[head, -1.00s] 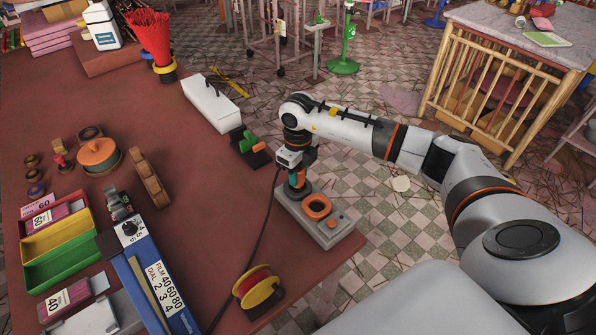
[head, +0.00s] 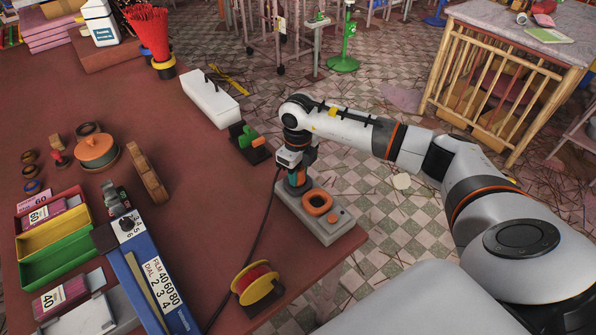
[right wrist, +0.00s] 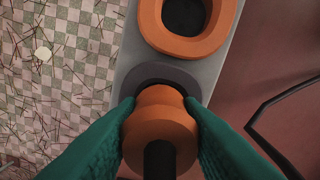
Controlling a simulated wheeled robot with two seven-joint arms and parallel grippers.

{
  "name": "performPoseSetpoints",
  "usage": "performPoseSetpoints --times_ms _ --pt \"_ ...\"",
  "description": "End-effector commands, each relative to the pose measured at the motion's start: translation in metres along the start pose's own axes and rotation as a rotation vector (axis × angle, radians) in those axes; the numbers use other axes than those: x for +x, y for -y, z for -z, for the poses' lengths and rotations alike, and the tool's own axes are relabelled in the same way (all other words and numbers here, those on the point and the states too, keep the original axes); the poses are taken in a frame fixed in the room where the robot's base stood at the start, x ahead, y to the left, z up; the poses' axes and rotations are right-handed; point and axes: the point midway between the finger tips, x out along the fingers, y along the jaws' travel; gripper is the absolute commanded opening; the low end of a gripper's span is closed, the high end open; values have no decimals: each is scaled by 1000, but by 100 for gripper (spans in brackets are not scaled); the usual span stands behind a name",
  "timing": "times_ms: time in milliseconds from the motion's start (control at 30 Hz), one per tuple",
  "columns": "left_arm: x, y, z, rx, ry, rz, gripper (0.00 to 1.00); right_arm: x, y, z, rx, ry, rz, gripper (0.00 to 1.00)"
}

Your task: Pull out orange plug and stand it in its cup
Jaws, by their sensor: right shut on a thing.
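My right gripper (head: 298,183) is low over the far end of a grey block (head: 318,228) at the table's right edge. In the right wrist view its green fingers (right wrist: 160,128) are shut on the orange plug (right wrist: 160,108), one on each side. The plug has a dark stem and lines up with a dark round socket collar (right wrist: 157,73) on the block. I cannot tell how deep it sits. The orange cup (head: 317,202), an open ring with a dark inside, is on the same block beside the socket; the right wrist view shows it too (right wrist: 153,34). My left gripper is out of view.
A dark cable (head: 262,222) runs across the table beside the block. A yellow-red spool (head: 257,284) stands nearer, and a dark stand with a green piece (head: 248,137) lies farther back. A blue box (head: 150,270) and coloured trays (head: 55,237) are at left. The floor lies beyond the right edge.

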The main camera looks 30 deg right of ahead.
Motion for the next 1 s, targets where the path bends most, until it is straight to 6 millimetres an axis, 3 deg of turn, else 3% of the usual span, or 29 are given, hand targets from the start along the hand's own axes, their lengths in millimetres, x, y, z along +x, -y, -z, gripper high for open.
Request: performPoseSetpoints --times_ms 133,167,300,667,767,1000 --pt "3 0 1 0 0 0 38 4 0 0 0 0 0 10" --pt "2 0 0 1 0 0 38 3 0 0 0 -1 0 38" --pt "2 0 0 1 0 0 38 2 0 0 0 0 0 58" --pt "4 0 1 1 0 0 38 -3 -1 1 0 -2 -1 58" --pt "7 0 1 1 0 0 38 -16 -1 1 -1 -4 -1 58" --pt "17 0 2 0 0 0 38 -67 -1 1 -1 -6 -2 58"
